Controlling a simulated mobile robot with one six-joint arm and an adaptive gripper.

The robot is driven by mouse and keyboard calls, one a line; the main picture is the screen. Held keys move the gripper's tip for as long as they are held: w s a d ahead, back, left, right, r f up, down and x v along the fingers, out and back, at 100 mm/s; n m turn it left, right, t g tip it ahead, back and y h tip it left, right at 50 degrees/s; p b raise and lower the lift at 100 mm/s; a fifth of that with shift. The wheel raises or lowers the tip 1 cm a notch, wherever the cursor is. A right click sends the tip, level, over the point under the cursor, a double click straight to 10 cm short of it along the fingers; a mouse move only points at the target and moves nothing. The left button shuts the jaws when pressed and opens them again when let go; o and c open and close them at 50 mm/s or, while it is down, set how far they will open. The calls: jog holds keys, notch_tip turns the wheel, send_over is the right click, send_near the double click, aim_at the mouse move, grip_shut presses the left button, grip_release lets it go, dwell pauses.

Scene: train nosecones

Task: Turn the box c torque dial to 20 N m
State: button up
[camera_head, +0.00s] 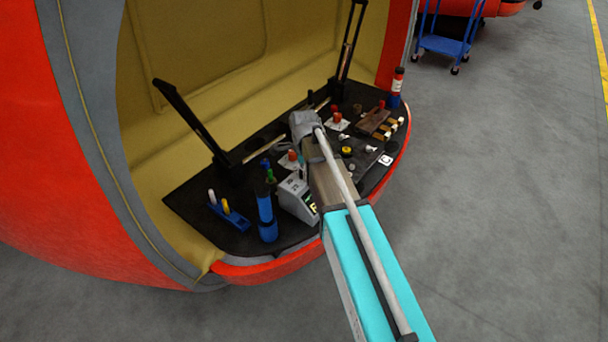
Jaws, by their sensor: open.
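My arm reaches in from the bottom right over a black work shelf (188,198) inside the red nosecone. My gripper (301,168) is open at the arm's far end, below the grey wrist. Its fingers are small and largely covered by the arm, and I see nothing held. A light grey box with a green display (297,197) stands just left of the arm. Red knobs on white plates stand behind the wrist (336,117) and left of it (291,156). A yellow round knob (347,150) is right of the arm. I cannot tell which is box c's torque dial, or read a setting.
A blue cylinder (266,217) and a blue holder with upright handles (229,216) stand at the left. A red-and-blue bottle (396,88) stands at the right back. Black struts (190,119) rise from the shelf. A blue cart (445,45) stands on the open grey floor.

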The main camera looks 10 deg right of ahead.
jog(key=shift+f, duration=0.15)
grip_shut()
dwell(0.4)
jog(key=shift+n, duration=0.5)
jog(key=n, duration=0.3)
jog(key=shift+n, duration=2.4)
